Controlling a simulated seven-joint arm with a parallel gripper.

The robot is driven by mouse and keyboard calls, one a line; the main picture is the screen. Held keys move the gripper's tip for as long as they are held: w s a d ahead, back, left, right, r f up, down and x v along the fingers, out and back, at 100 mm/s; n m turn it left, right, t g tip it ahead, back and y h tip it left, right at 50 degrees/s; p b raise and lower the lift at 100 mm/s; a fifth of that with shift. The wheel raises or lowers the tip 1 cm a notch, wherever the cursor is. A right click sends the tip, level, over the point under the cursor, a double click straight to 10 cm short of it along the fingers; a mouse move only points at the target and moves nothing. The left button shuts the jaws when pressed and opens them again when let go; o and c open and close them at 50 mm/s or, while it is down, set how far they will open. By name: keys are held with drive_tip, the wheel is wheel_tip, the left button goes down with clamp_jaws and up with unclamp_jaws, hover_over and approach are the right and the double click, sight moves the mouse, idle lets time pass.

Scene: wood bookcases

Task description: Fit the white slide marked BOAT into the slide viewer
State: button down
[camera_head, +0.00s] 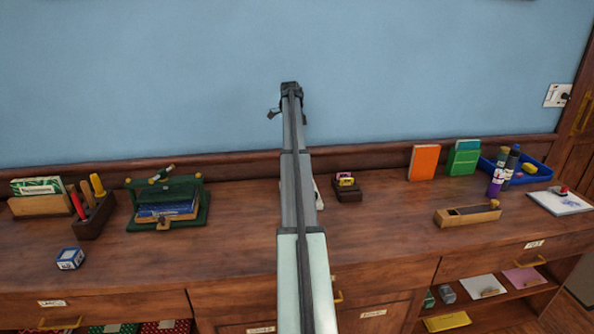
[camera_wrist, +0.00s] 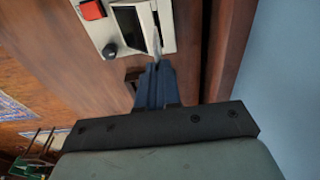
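In the wrist view the slide viewer (camera_wrist: 170,20) is a pale box with a red button, a black knob and a dark slot-like panel. My gripper (camera_wrist: 157,68) is at its near edge, with the dark fingers close together. A thin pale piece (camera_wrist: 157,46), seen nearly edge-on, stands out from the fingertips against the viewer; it looks like the white slide. Its BOAT marking is not readable, and I cannot tell whether it is inside the slot. In the head view my arm hides most of the viewer; only a white edge (camera_head: 318,197) shows.
A small dark holder (camera_head: 347,192) with yellow and pink slides stands just right of the viewer. The wall is close behind the counter.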

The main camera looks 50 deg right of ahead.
wheel_tip(320, 180, down, 9)
drive_tip(key=shift+f, duration=0.1)
idle(0.4)
drive_tip(key=shift+f, duration=0.15)
drive_tip(key=c, duration=1.3)
unclamp_jaws()
drive_tip(key=shift+c, duration=0.2)
drive_tip(key=r, duration=0.8)
drive_tip(key=w+a+r, duration=0.1)
drive_tip(key=r, duration=0.3)
drive_tip(key=shift+r, duration=0.15)
